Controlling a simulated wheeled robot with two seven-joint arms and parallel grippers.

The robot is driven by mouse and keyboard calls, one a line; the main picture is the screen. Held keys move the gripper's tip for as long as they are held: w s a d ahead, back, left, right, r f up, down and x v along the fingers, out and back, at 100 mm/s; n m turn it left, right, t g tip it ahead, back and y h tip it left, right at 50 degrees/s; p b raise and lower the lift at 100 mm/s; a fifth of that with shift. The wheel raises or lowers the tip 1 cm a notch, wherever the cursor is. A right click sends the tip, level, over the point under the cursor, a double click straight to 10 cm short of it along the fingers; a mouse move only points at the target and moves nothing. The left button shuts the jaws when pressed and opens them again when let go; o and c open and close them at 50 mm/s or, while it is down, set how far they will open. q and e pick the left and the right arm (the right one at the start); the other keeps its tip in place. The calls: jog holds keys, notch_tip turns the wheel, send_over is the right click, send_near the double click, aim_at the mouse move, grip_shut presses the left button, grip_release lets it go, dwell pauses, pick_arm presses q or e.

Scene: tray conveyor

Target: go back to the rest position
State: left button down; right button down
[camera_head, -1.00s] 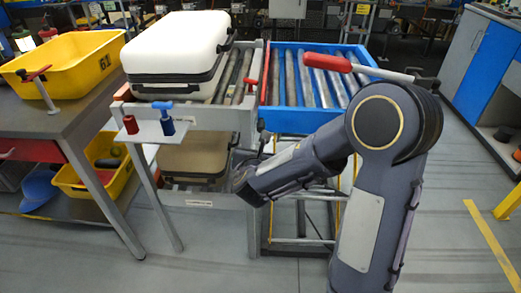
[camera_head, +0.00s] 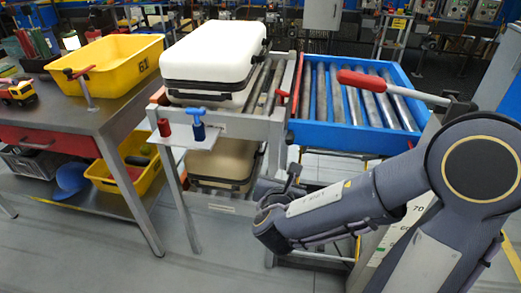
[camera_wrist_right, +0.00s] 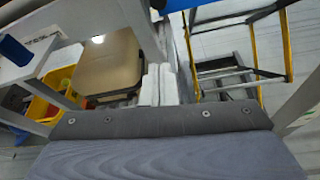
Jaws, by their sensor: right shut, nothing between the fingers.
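My right arm comes in from the lower right in the head view. Its gripper (camera_head: 291,178) is in front of the conveyor frame, right of the lower tan case; its fingers are small and partly hidden there. In the right wrist view two pale fingers (camera_wrist_right: 158,84) are together with nothing visible between them, beside the tan case (camera_wrist_right: 108,64). My left gripper is not in view.
A white case (camera_head: 212,62) lies on the conveyor's upper level and the tan case (camera_head: 222,162) below. A blue-framed roller section (camera_head: 345,135) is to the right. A grey workbench (camera_head: 120,112) with a yellow bin (camera_head: 100,72) stands left. Floor in front is clear.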

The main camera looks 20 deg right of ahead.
jog(key=s+d+f+m+g, duration=0.3)
jog(key=s+d+m+g, duration=0.5)
jog(key=s+m, duration=0.45)
jog(key=s+a+f+m+g+y, duration=0.1)
jog(key=s+a+m+y, duration=0.45)
jog(key=s+m, duration=0.4)
jog(key=w+a+r+m+t+y, duration=0.1)
jog(key=a+r+m+t+y, duration=0.1)
jog(key=a+r+m+y, duration=0.35)
notch_tip(320, 180, up, 15)
jog(key=m+p, duration=0.2)
jog(key=p, duration=1.5)
jog(key=shift+a+r+h, duration=0.15)
jog(key=shift+h, duration=0.15)
